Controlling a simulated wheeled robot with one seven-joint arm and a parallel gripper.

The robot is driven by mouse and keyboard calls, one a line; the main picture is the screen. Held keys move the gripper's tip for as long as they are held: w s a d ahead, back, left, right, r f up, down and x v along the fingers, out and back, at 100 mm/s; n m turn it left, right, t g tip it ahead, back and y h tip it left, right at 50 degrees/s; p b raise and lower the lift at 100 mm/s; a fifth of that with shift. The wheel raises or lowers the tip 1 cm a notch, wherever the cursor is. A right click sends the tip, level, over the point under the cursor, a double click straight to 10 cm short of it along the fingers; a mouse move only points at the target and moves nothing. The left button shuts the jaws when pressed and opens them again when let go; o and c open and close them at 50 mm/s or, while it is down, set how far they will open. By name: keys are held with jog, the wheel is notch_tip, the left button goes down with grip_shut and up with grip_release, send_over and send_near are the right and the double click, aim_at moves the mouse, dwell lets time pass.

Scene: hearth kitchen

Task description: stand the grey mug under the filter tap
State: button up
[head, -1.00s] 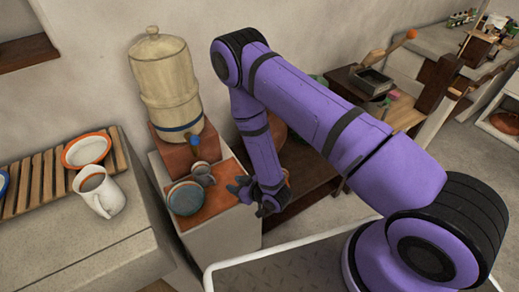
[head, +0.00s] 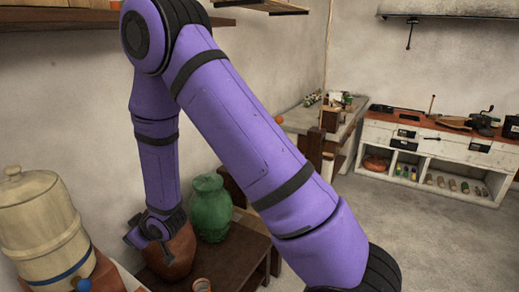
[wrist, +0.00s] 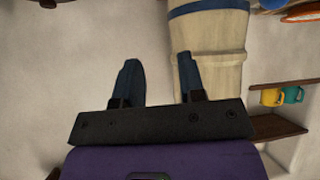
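The cream water filter (head: 38,225) with a blue band stands at the lower left of the head view, cut off by the frame. Its blue tap handle (head: 84,285) shows at the bottom edge; the outlet and the place under it are out of frame. The filter also shows in the wrist view (wrist: 210,50), beyond my fingers. My gripper (head: 148,232) is to the right of the filter, in front of a terracotta pot. In the wrist view my gripper (wrist: 158,78) has its two fingers apart with nothing between them. I cannot make out the grey mug in either current view.
A green vase (head: 211,208) and the terracotta pot (head: 172,252) stand on a dark wooden table (head: 247,245) close to my gripper. A wall shelf (head: 60,19) is above. Yellow (wrist: 271,97) and teal (wrist: 293,94) mugs are on a shelf. Open floor lies at right.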

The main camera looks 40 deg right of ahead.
jog(key=s+d+r+m+g+h, duration=0.1)
jog(key=s+d+r, duration=0.25)
jog(key=r, duration=0.45)
jog(key=s+d+r+m+h, duration=0.1)
jog(key=s+d+r, duration=0.25)
jog(key=r, duration=0.45)
jog(key=s+d+r+m+g+h, duration=0.1)
jog(key=s+d+r, duration=0.2)
jog(key=d+r, duration=0.35)
jog(key=s+d+r+m, duration=0.1)
jog(key=s+r, duration=0.2)
jog(key=s, duration=0.4)
jog(key=s+d+r+m+g+h, duration=0.1)
jog(key=s+r, duration=0.3)
jog(key=s, duration=0.4)
jog(key=s+d+r+m+g, duration=0.1)
jog(key=s+d+r, duration=0.1)
jog(key=s, duration=0.6)
jog(key=shift+s+r, duration=0.2)
jog(key=shift+r, duration=0.65)
